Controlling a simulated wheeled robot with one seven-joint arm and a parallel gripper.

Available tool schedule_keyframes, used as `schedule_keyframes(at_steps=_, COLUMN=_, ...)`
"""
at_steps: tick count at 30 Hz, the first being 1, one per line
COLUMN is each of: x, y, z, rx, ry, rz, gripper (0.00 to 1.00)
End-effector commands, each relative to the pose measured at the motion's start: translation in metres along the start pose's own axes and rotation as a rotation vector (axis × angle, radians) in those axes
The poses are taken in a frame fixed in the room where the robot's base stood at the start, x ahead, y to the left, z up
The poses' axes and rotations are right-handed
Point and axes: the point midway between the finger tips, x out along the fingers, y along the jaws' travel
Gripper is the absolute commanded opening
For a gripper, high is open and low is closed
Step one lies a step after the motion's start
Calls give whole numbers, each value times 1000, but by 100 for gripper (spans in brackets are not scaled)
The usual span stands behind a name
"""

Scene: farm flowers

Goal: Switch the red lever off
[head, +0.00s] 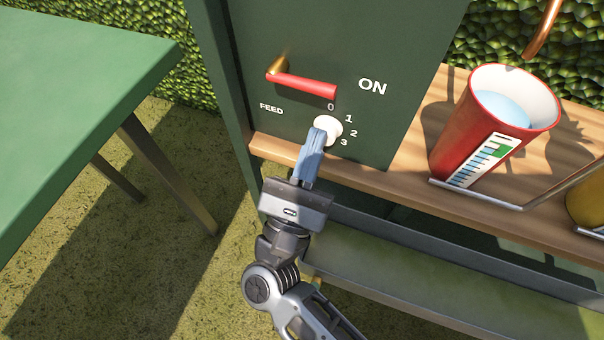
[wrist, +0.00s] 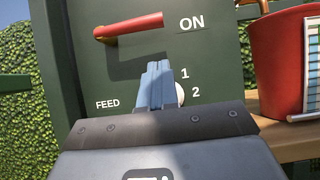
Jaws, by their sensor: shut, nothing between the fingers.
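The red lever (head: 305,86) is mounted on a dark green panel (head: 390,40), with a brass pivot at its left end. It slopes slightly down to the right, toward the printed word ON. In the wrist view the lever (wrist: 130,26) lies across the upper panel, its handle pointing toward ON. My gripper (head: 318,135) is shut and empty, its blue fingers below the lever and in front of the white FEED knob (head: 329,130). The fingers (wrist: 158,70) partly cover the knob in the wrist view. I cannot tell whether they touch it. The lever stands clear of the fingers.
A red bucket (head: 458,135) with a level gauge and bluish contents stands on the wooden shelf (head: 400,180) at the right. A yellow container (head: 588,205) is partly in view at the right edge. A green table (head: 70,90) stands at the left, with open ground between.

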Motion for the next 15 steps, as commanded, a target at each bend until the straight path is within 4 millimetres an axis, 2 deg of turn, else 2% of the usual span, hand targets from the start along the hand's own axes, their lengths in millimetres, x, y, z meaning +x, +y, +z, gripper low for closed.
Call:
schedule_keyframes(at_steps=1, x=10, y=-1, z=1, rx=1, ry=-1, rz=-2, gripper=0)
schedule_keyframes(at_steps=6, x=25, y=0, z=20, rx=1, ry=-1, rz=1, gripper=0)
schedule_keyframes(at_steps=15, x=34, y=0, z=28, rx=-1, ry=0, rz=1, gripper=0)
